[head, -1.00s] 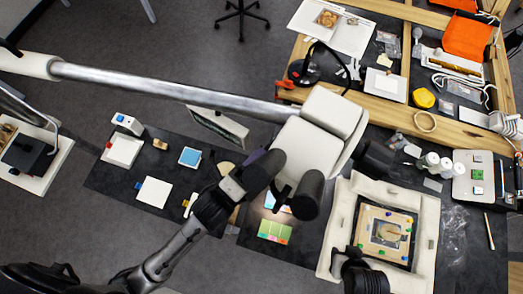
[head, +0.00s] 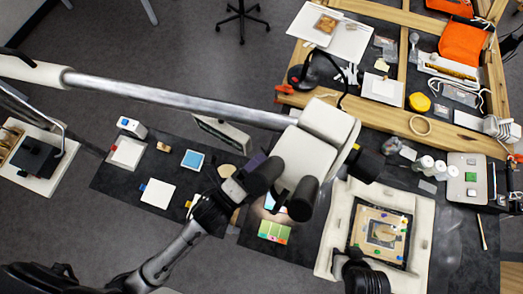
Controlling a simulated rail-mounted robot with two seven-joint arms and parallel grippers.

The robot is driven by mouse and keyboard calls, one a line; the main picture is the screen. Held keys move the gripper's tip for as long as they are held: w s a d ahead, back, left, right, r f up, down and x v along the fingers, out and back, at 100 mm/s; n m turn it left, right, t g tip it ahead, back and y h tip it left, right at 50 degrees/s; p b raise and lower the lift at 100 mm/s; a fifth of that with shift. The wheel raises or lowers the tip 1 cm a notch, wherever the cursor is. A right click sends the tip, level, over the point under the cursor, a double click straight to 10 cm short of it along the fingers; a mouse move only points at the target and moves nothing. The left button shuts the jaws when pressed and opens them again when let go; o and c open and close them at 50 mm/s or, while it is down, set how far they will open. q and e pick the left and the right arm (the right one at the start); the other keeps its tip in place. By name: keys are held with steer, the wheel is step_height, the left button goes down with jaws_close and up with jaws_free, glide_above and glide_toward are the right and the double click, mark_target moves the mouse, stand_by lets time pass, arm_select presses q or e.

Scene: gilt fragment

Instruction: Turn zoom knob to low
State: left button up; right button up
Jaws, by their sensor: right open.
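The white microscope head (head: 305,150) hangs from a long metal boom in the middle of the head view, with two black eyepiece tubes (head: 303,199) pointing toward me. A black knob (head: 367,163) sticks out at the head's right side; I cannot tell for sure that it is the zoom knob, and no markings are readable. My left arm reaches in from the lower left, and its gripper (head: 232,189) is beside the left eyepiece, its fingers not distinct. My right gripper (head: 362,273) is low, at the near edge of the padded frame, open and apart from the knob.
A white padded frame (head: 334,236) holds a wooden panel with a gilt fragment (head: 383,231). The metal boom (head: 180,101) crosses the left half. White bottles (head: 432,167) stand right of the microscope. Small cards and blocks lie on the dark table (head: 115,184) at left.

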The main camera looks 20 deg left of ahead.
stand_by(0.4)
arm_select(q)
steer(key=b+v, duration=0.5)
steer(key=v, duration=0.9)
steer(key=shift+b, duration=0.3)
steer(key=shift+w, duration=0.1)
steer(key=shift+w, duration=0.1)
